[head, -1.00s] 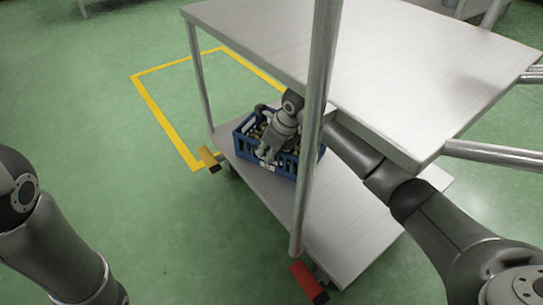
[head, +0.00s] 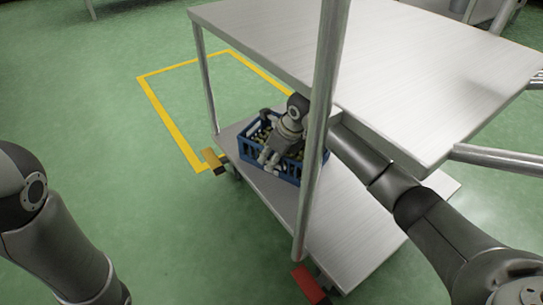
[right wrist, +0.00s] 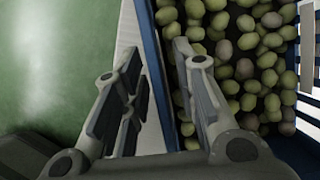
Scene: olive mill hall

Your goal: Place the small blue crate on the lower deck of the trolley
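The small blue crate (head: 286,170), filled with green olives, is on the lower deck (head: 335,235) of the trolley, near its left end and under the upper deck. My right gripper (head: 268,160) reaches in below the upper deck to the crate's near left part. In the right wrist view the two fingers of my right gripper (right wrist: 158,75) stand apart, with the crate's blue wall (right wrist: 154,60) between them. A gap shows between the left finger and the wall. My left gripper is out of view; only my left arm shows.
The trolley's upper deck (head: 430,70) overhangs the crate, and a metal post (head: 322,120) stands in front of its right part. The lower deck's right part is bare. Yellow lines (head: 165,115) mark an area of green floor at the left.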

